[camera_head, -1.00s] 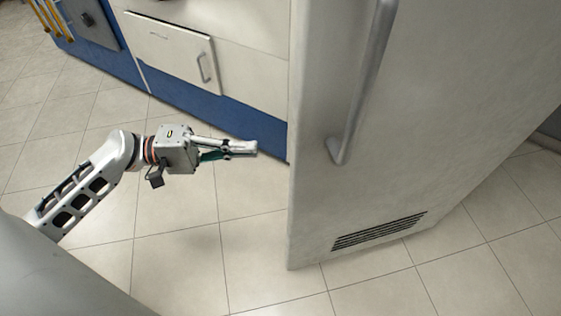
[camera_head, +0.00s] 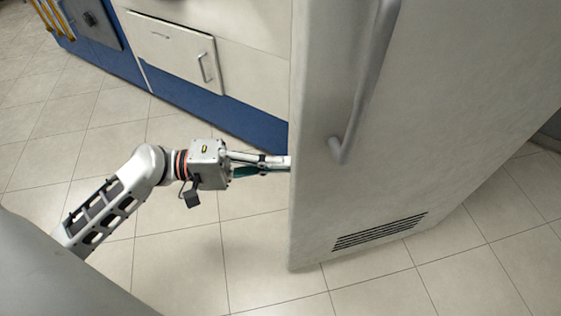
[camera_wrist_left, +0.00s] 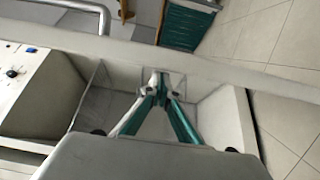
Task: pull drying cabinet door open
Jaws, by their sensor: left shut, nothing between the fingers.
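The drying cabinet door (camera_head: 440,130) is a tall pale panel on the right of the head view, with a grey bar handle (camera_head: 365,85) and a dark slotted vent (camera_head: 380,232) low down. My left gripper (camera_head: 285,163) is shut and empty. In the head view its fingertips reach the door's left edge, and their very ends seem hidden behind it. In the left wrist view the gripper (camera_wrist_left: 162,84) points at the door's edge (camera_wrist_left: 215,72), a pale band across the picture. The handle (camera_wrist_left: 85,8) shows beyond that band. Contact cannot be told. My right gripper is out of view.
A white and blue counter (camera_head: 235,125) with a small handled panel (camera_head: 175,48) stands behind, at upper left. The tiled floor (camera_head: 160,260) is clear left of the door. A panel with knobs (camera_wrist_left: 25,65) shows at left in the left wrist view.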

